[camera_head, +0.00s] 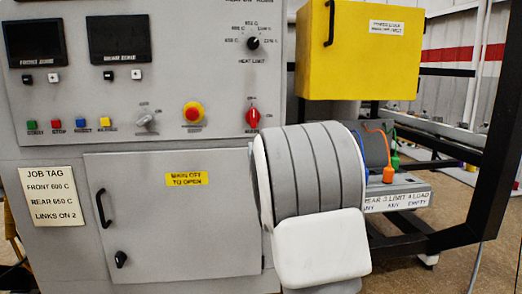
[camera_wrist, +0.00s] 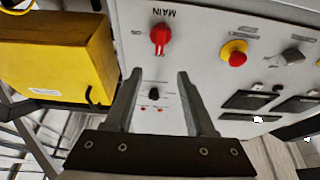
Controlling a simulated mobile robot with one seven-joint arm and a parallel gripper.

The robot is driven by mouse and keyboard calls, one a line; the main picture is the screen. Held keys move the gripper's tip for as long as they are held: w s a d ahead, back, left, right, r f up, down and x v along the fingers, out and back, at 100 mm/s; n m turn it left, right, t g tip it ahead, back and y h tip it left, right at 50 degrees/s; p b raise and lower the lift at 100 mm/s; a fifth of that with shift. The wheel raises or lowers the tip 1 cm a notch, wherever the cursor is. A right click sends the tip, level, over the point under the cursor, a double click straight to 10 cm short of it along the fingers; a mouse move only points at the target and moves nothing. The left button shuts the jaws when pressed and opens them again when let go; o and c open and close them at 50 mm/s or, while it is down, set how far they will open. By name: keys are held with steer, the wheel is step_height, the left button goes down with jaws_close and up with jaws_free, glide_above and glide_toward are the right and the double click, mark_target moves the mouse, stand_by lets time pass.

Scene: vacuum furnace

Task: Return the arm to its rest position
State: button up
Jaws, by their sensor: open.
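My gripper (camera_wrist: 159,74) shows in the wrist view with its two fingers apart and nothing between them. It points at the grey control panel, which appears turned over in that view. The heat limit knob (camera_wrist: 154,94) shows in the gap between the fingers, behind them. The red main switch (camera_wrist: 160,38) is beyond the fingertips. I cannot tell the distance to the panel; no contact shows. In the head view my arm's white and grey links stand in front of the cabinet's right side, and my gripper is not visible there.
A yellow box (camera_head: 360,60) sticks out at upper right; it also shows in the wrist view (camera_wrist: 55,55). A connector box (camera_head: 408,187) with orange and green plugs sits beside my arm. A black frame post (camera_head: 497,110) stands at right. The cabinet door (camera_head: 180,225) is shut.

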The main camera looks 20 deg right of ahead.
stand_by(0.3)
steer(key=s+a+f+n+g+y, duration=0.15)
steer(key=s+a+f+g, duration=0.4)
steer(key=s, duration=0.75)
steer(key=s+a+f+n+g+y, duration=0.1)
steer(key=s+a+f+g+y, duration=0.3)
steer(key=s+a, duration=0.55)
steer(key=s+a+f+n+g+y, duration=0.1)
steer(key=s+a+f+g, duration=0.4)
steer(key=s, duration=1)
step_height(320, 180, up, 25)
steer(key=s+d+g+p, duration=0.1)
steer(key=d+p, duration=0.1)
steer(key=p, duration=2.2)
steer(key=shift+s+f, duration=0.2)
steer(key=shift+m+g, duration=0.25)
steer(key=shift+m, duration=0.1)
